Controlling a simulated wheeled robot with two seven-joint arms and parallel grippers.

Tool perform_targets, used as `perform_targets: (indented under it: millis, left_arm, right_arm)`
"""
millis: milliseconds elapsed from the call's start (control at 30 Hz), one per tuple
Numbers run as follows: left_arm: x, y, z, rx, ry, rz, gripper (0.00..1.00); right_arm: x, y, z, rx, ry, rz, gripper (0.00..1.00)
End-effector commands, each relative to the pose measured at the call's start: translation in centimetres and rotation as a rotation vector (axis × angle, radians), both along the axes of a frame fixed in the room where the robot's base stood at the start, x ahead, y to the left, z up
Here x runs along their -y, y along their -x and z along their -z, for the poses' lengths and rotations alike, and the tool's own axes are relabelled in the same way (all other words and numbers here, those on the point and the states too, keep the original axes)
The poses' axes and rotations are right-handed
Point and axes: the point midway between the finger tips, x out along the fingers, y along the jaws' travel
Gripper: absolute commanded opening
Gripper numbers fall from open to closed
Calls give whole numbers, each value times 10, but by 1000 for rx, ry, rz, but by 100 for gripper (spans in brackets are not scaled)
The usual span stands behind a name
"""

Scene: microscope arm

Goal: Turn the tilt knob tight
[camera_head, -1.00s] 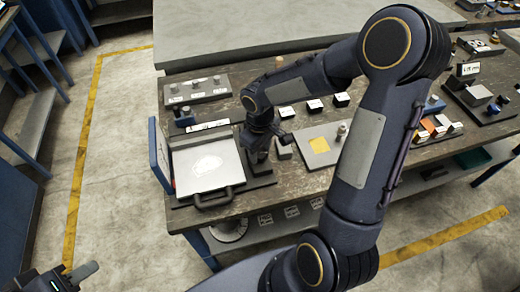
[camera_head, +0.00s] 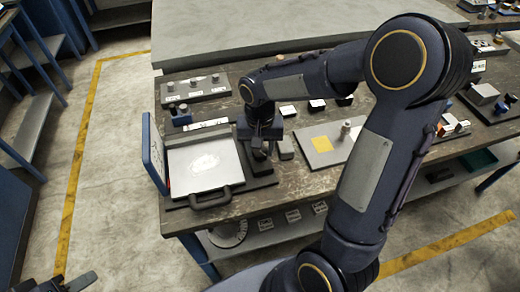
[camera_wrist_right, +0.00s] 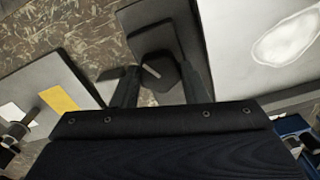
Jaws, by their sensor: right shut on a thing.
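The tilt knob (camera_wrist_right: 158,72) is a dark, rounded knob with a pale line mark, seen in the right wrist view over a dark base plate (camera_wrist_right: 147,17). My right gripper (camera_wrist_right: 160,84) has one finger on each side of it and is shut on it. In the head view my right gripper (camera_head: 260,148) points down beside the white board, and it hides the knob there. My left gripper (camera_head: 75,284) shows only in part at the bottom left edge, away from the bench; its jaws are not clear.
A white board with a black handle (camera_head: 205,166) lies left of my right gripper, with a blue upright panel (camera_head: 154,155) at its left. A grey plate with a yellow square (camera_head: 321,143) lies to the right. A three-knob block (camera_head: 195,89) stands behind.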

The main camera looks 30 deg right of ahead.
Motion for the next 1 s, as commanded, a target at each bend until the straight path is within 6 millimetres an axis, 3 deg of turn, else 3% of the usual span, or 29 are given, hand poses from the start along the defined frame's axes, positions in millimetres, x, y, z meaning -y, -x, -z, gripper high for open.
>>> perform_targets:
  millis: [500, 1000]
  left_arm:
    - [0, 0, 7, 0, 0, 0, 36]
    - [0, 0, 7, 0, 0, 0, 36]
  right_arm:
    - [0, -1, -1, 3, 1, 409, 17]
    - [0, -1, -1, 3, -1, 535, 17]
